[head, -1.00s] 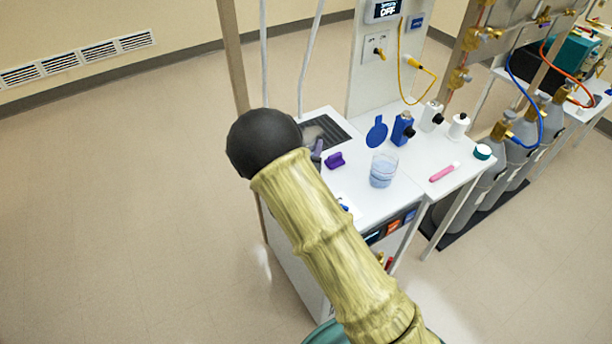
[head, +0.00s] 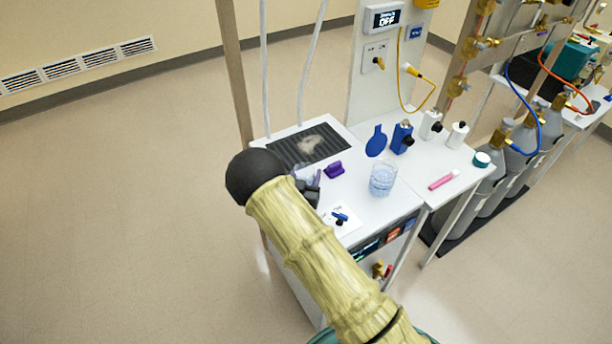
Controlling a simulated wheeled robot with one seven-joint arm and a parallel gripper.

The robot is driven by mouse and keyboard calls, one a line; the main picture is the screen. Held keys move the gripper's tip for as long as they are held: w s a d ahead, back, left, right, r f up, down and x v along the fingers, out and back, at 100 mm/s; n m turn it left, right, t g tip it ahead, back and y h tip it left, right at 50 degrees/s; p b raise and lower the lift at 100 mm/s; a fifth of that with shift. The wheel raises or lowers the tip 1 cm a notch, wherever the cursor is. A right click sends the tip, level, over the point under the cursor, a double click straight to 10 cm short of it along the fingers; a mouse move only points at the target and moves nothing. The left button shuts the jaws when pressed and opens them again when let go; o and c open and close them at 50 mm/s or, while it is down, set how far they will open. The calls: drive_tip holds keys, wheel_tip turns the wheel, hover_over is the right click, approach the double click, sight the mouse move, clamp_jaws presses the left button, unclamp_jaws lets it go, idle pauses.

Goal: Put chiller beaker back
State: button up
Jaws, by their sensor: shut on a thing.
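My gripper (head: 309,182) is dark grey and shows beside the black ball-shaped joint of my arm, above the left part of the white bench. It is shut on a pale, glassy, purplish thing (head: 302,172), mostly hidden by my arm and fingers; I cannot tell for sure whether this is the chiller beaker. A clear beaker (head: 383,179) with light blue contents stands upright on the bench, to the right of my gripper and apart from it. A dark ribbed plate (head: 285,153) with a pale patch lies at the bench's back left, behind my gripper.
A small purple block (head: 334,170) is just right of my gripper. A blue paddle-shaped thing (head: 376,141), a blue bottle (head: 402,137) and white bottles (head: 457,135) stand at the back. A pink marker (head: 443,180) lies right. A white card (head: 339,222) lies in front. Gas cylinders (head: 521,150) stand farther right.

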drive_tip(key=shift+s+f, duration=0.1)
drive_tip(key=shift+f, duration=0.15)
drive_tip(key=shift+d+f, duration=0.1)
drive_tip(key=shift+d, duration=0.15)
drive_tip(key=shift+f, duration=0.15)
drive_tip(key=o, duration=1.1)
drive_tip(key=shift+a, duration=0.1)
drive_tip(key=shift+c, duration=0.2)
